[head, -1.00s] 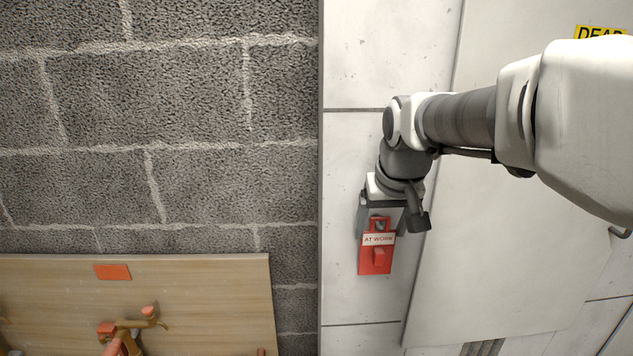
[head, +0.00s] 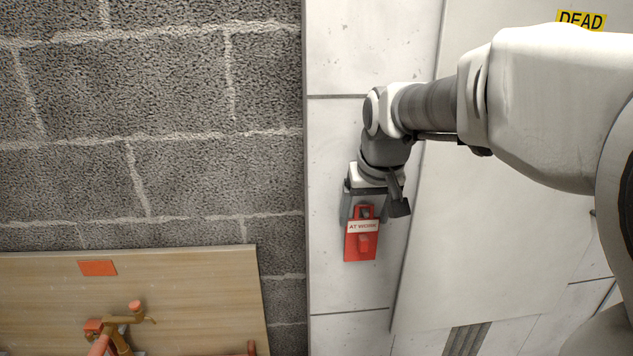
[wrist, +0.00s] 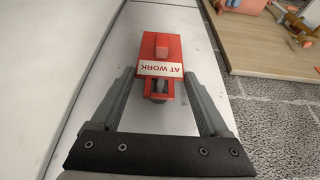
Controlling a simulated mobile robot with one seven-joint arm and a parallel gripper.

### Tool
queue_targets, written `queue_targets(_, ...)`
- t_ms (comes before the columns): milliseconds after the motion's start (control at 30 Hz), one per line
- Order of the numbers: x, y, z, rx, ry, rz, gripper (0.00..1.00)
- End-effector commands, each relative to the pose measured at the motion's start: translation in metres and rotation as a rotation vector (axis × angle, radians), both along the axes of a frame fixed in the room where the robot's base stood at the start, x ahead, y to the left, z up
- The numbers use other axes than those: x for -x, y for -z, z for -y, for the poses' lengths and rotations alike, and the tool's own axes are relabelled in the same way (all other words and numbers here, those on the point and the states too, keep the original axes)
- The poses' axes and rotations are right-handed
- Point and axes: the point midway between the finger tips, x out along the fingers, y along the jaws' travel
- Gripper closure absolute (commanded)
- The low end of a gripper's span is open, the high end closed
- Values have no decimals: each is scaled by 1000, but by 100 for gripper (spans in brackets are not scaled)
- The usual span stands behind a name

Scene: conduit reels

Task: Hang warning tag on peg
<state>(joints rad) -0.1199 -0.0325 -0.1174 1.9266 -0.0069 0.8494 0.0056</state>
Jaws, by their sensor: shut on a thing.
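The warning tag (head: 361,240) is a red plate with a white "AT WORK" label, a raised red block below it and an opening at its top end. It hangs label-out below my gripper (head: 362,208), in front of the pale panelled wall. In the wrist view the tag (wrist: 160,50) lies between the two grey fingers of my gripper (wrist: 158,80), which is shut on its near end. Whether the tag touches the wall is not clear. I cannot pick out the peg for certain; a small reddish post (head: 251,347) stands at the wooden board's lower right.
The wooden board (head: 180,280) at lower left carries an orange rectangle (head: 97,268) and a brown fitting with coral ends (head: 122,322). A large pale panel (head: 500,240) with a yellow "DEAD" sign (head: 581,20) is at right. Rough block wall (head: 180,80) fills the left.

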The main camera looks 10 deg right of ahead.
Motion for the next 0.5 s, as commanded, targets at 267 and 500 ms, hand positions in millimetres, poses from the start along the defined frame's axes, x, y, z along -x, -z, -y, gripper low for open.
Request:
queue_targets(267,0,0,0,0,0,0,0)
queue_targets(500,1,-2,0,0,0,1,0)
